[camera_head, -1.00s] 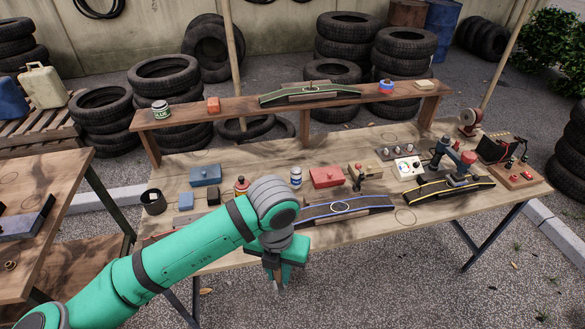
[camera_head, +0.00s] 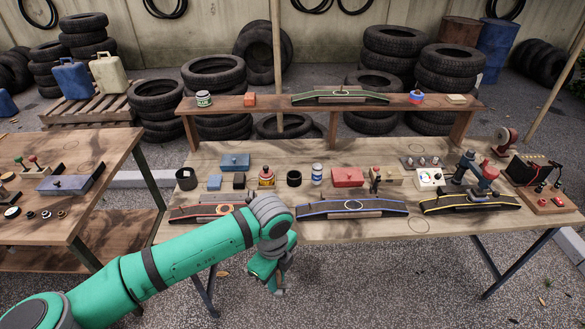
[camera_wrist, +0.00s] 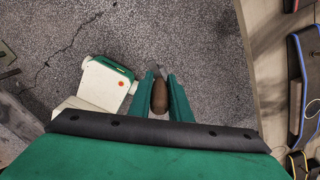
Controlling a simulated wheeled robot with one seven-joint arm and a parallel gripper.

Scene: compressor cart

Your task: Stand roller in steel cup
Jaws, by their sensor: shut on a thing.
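My gripper (camera_head: 276,284) hangs in front of the table's near edge, over the gravel. In the wrist view its green fingers (camera_wrist: 160,77) are shut on a brown, rounded handle (camera_wrist: 159,98) with a small grey tip beyond it. This is probably the roller; its far end is mostly hidden. A dark, open-topped cup (camera_head: 186,179) stands upright at the table's back left and looks like the steel cup. My gripper is well apart from it, to its right and nearer the camera. The cup's inside is too small to make out.
The wooden table (camera_head: 275,232) holds red, blue and yellow-edged curved stands along its front. A raised shelf (camera_head: 270,108) runs along the back. Another table (camera_head: 90,150) stands left.

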